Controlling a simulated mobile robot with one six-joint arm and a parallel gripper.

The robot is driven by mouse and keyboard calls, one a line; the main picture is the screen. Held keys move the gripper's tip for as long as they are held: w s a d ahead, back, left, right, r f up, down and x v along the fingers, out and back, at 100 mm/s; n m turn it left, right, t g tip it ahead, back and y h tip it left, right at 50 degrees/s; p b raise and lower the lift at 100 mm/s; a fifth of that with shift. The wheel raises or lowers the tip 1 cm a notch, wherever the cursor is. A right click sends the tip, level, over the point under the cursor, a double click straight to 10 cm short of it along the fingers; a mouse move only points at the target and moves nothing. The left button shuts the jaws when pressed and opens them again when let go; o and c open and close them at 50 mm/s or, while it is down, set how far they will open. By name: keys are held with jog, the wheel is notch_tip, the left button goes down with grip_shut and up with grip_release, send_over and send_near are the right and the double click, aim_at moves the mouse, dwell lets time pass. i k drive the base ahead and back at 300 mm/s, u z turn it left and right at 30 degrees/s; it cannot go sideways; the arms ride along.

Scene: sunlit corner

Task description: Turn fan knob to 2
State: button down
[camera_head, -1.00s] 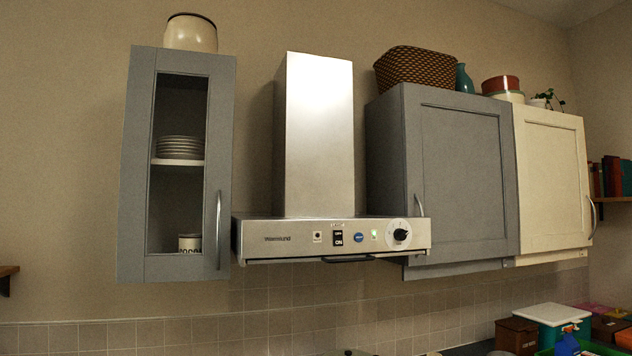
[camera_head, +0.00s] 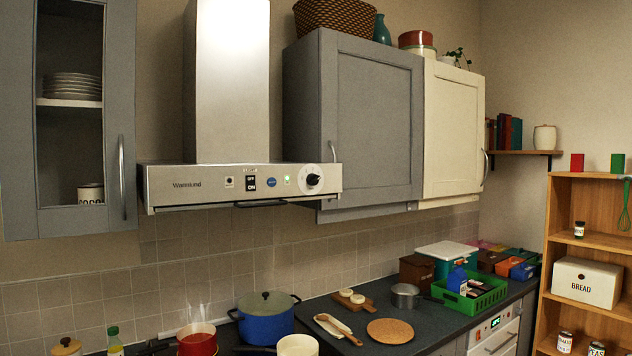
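The fan is a steel range hood (camera_head: 238,187) on the wall, with a tall bright chimney (camera_head: 232,85) above it. Its front panel carries a black fan knob (camera_head: 313,180) on a round white dial at the right end. The dial's numbers are too small to read, so I cannot tell its setting. Left of the knob are a small green light (camera_head: 287,181), a blue round button (camera_head: 271,182) and a black ON/OFF switch (camera_head: 252,184). My gripper is not in view.
A grey cabinet (camera_head: 372,125) hangs close to the hood's right, and a glass-door cabinet (camera_head: 121,60) to its left. Below, the dark counter (camera_head: 390,338) holds a blue pot (camera_head: 266,322), a red pot (camera_head: 197,342) and a green crate (camera_head: 492,299). A wooden shelf (camera_head: 581,240) stands right.

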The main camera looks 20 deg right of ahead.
aim_at(312, 179)
jog(key=z, duration=0.2)
jog(key=k, duration=1.05)
jog(key=u, duration=0.65)
jog(key=i, duration=1.05)
jog(key=u, duration=0.05)
